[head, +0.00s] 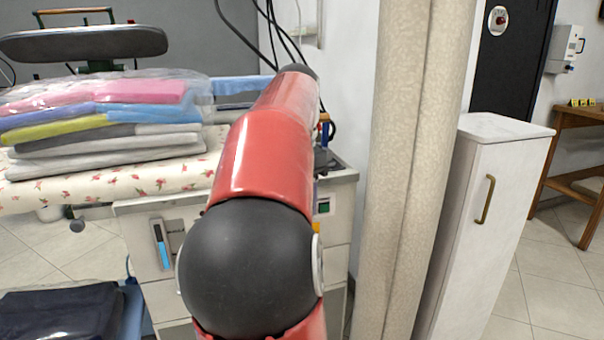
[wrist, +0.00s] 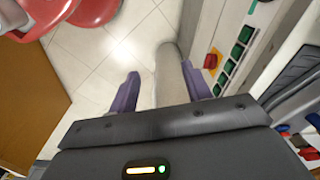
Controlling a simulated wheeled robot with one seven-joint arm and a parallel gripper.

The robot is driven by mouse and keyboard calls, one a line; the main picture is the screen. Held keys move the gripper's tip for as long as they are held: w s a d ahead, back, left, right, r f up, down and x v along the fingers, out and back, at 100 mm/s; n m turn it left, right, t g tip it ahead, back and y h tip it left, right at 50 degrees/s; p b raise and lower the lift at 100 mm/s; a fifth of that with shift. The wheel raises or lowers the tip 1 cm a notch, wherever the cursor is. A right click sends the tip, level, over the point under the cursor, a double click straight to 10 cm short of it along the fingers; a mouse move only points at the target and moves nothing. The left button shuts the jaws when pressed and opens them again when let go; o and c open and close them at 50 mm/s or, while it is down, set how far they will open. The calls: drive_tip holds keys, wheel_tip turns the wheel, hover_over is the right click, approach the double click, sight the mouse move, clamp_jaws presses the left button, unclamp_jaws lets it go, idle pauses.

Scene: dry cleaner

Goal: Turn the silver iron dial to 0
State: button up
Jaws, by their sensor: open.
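I cannot pick out the silver iron or its dial for sure in either view. In the head view my red and black arm covers the middle of the ironing station (head: 158,215). In the wrist view the station's side panel (wrist: 228,40) carries a red and yellow knob (wrist: 211,60) and several green buttons (wrist: 236,52). A dark grey part (wrist: 292,82) lies at the right edge, cut off by the frame. My gripper (wrist: 160,70) is open, its two purple fingers apart with nothing held. The knob is just right of the right finger, apart from it.
Folded, wrapped clothes (head: 110,112) lie on the floral ironing board (head: 130,182) at left. Tiled floor (wrist: 110,50) shows below my gripper.

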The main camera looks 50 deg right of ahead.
drive_tip(key=shift+a+f+n+t+y, duration=0.5)
drive_tip(key=shift+a+f+n, duration=1.2)
drive_tip(key=shift+a+f, duration=0.1)
